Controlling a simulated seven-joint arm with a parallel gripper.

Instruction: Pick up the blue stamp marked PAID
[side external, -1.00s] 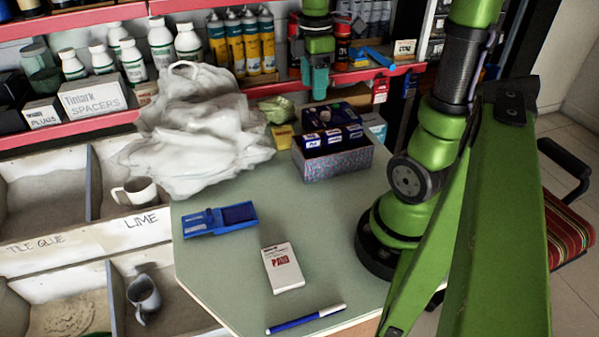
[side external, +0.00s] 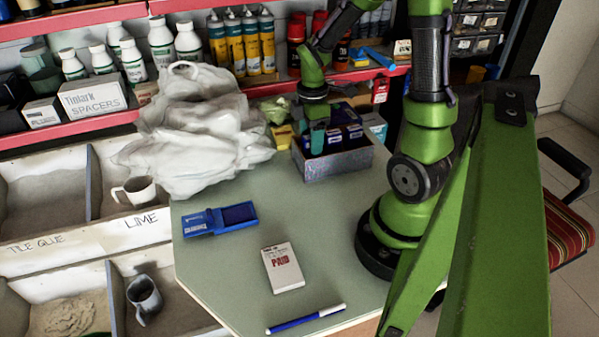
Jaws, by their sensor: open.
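A patterned grey box (side external: 335,166) on the green table holds several dark blue stamps with small white labels, such as one stamp (side external: 336,138) and another to its right (side external: 355,132). The labels are too small to read, so I cannot tell which stamp is marked PAID. My gripper (side external: 318,140) points down into the left part of this box, with its teal fingers at the front-left stamp and hiding most of it. It is open; whether the fingers touch the stamp cannot be told.
White plastic bags (side external: 200,140) bulk up left of the box. Shelves with cans stand behind.

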